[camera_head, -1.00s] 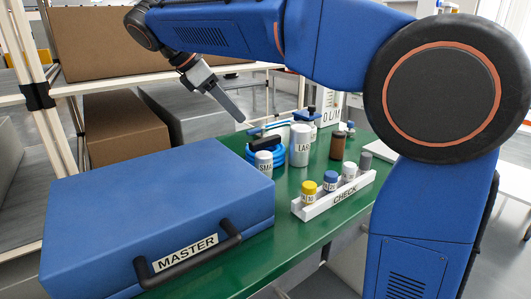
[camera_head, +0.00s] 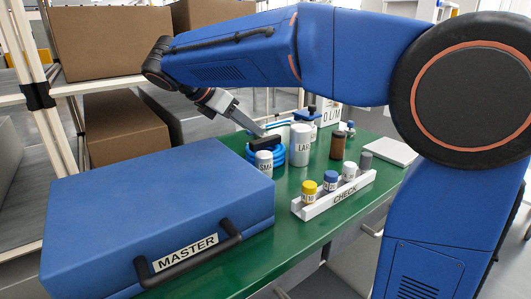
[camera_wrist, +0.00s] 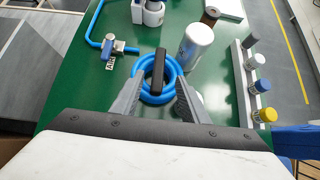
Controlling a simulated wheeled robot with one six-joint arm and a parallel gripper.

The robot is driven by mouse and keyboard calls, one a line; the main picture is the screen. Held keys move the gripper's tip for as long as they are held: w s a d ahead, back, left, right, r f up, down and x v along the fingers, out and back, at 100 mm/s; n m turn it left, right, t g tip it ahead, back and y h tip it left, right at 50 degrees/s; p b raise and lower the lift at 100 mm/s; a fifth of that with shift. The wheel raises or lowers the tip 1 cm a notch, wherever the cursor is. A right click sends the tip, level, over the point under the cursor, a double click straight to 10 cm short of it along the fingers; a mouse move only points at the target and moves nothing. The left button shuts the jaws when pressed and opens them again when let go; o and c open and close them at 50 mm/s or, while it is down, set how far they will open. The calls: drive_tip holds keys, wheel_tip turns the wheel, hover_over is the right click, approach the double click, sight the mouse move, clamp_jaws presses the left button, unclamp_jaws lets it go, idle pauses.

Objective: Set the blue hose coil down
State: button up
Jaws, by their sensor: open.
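The blue hose coil (camera_head: 279,153) lies on the green table (camera_head: 300,238), just behind the blue MASTER case. A dark bar crosses its top. In the wrist view the coil (camera_wrist: 143,90) sits between and beyond my gripper's two fingers (camera_wrist: 155,101), and the dark bar (camera_wrist: 158,72) stands between the fingertips with gaps on both sides. My gripper (camera_head: 262,134) is open and points down at the coil from the upper left in the head view. Part of the coil is hidden behind a white SMA-labelled bottle (camera_head: 264,163).
The blue MASTER case (camera_head: 150,215) fills the table's left front. A white LAB bottle (camera_head: 300,146) stands close right of the coil. A CHECK rack (camera_head: 335,197) with several small bottles is at the right. A blue hose with a valve (camera_wrist: 108,45) lies beyond the coil.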

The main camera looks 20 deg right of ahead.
sight(265, 138)
drive_tip(key=shift+x, duration=3.6)
drive_tip(key=shift+c, duration=0.6)
clamp_jaws()
